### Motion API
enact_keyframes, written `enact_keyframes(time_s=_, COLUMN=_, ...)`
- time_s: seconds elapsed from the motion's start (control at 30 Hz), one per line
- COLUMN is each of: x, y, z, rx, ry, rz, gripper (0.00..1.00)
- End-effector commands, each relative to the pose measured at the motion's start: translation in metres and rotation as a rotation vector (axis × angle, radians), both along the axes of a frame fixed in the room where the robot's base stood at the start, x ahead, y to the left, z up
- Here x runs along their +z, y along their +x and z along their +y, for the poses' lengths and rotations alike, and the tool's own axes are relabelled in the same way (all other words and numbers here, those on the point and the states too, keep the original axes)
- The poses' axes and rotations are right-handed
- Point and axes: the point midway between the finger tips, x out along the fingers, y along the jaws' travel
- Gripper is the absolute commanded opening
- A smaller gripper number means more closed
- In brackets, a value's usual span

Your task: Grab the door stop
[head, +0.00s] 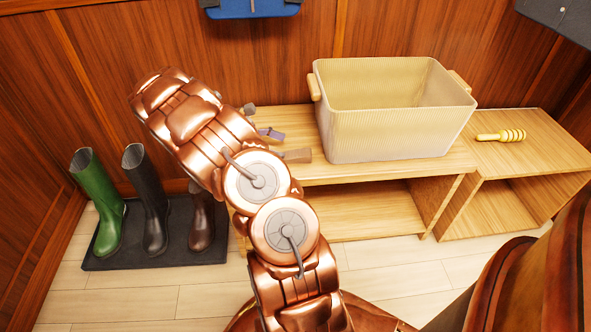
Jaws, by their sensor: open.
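A brown, wedge-like piece (298,155), which looks like the door stop, lies near the front left of the low wooden bench (375,168). My copper arm covers its left part, so its full shape is hidden. My arm rises from the bottom middle and leans to the upper left, passing in front of the bench's left end.
A small purple-grey object (270,134) and a grey piece (248,109) show beside my arm. A large cream bin (400,135) stands on the bench. A yellow ridged tool (502,136) lies right. Boots stand on a dark mat (105,262) at left.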

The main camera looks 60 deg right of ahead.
Motion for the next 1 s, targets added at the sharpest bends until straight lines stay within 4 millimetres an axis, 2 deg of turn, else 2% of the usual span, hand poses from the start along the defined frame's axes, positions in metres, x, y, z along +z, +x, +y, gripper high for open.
enact_keyframes(time_s=0.03, x=-0.013, y=0.001, z=-0.003, rx=0.006, ry=0.004, rz=0.01, gripper=0.73)
enact_keyframes(time_s=0.1, x=-0.018, y=0.002, z=-0.006, rx=0.01, ry=0.007, rz=0.019, gripper=0.73)
enact_keyframes(time_s=0.57, x=-0.032, y=-0.021, z=-0.025, rx=0.01, ry=0.011, rz=0.029, gripper=0.73)
enact_keyframes(time_s=0.8, x=-0.044, y=-0.04, z=-0.046, rx=0.01, ry=0.011, rz=0.027, gripper=0.73)
enact_keyframes(time_s=1.0, x=-0.048, y=-0.054, z=-0.054, rx=0.011, ry=0.011, rz=0.029, gripper=0.73)
